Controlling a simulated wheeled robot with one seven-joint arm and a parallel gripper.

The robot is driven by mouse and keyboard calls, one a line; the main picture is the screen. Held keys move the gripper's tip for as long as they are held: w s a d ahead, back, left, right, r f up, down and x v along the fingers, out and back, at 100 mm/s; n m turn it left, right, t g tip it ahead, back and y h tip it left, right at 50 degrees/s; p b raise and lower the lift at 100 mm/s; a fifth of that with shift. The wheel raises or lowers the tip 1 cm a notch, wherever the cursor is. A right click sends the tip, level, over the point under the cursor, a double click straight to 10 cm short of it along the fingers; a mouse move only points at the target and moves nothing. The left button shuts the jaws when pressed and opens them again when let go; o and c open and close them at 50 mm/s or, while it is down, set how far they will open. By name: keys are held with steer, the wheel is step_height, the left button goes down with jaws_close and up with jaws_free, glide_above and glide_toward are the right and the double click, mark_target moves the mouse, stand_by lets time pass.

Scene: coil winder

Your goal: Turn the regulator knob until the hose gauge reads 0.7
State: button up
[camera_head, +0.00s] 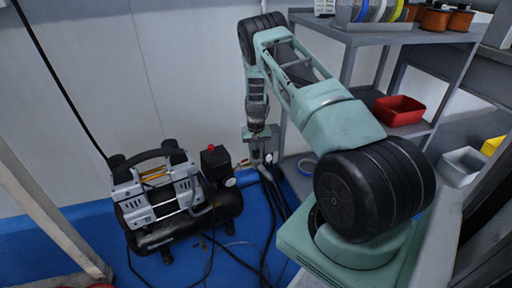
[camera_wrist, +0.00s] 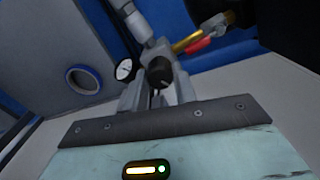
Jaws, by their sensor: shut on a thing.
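In the wrist view the dark regulator knob (camera_wrist: 160,72) sits between the fingertips of my gripper (camera_wrist: 158,92), which is shut on it. The knob has a light mark on its face. The round white hose gauge (camera_wrist: 124,69) is just left of the knob; its needle and figures are too small to read. In the head view my gripper (camera_head: 257,132) points down at the regulator (camera_head: 258,150) by the wall, and the knob is hidden there. A small white gauge face (camera_head: 268,157) shows beside the regulator.
The air compressor (camera_head: 185,213) stands on the blue floor at left, with black hoses (camera_head: 268,225) running near the regulator. A brass fitting with a red handle (camera_wrist: 198,45) lies close beyond the knob. A grey shelf (camera_head: 390,38) with a red bin (camera_head: 399,110) stands at right.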

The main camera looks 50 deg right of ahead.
steer(key=m+p, duration=0.1)
steer(key=m, duration=0.2)
steer(key=shift+r+m, duration=0.15)
steer(key=shift+m, duration=0.25)
steer(key=m+p, duration=0.1)
steer(key=m, duration=0.2)
steer(key=shift+m+p, duration=0.3)
steer(key=m, duration=0.3)
steer(key=shift+m+p, duration=0.3)
steer(key=shift+p, duration=0.05)
steer(key=m, duration=0.3)
steer(key=shift+m, duration=0.3)
steer(key=m, duration=0.6)
steer(key=shift+p, duration=0.4)
steer(key=m, duration=0.6)
steer(key=shift+m, duration=0.3)
steer(key=o, duration=1)
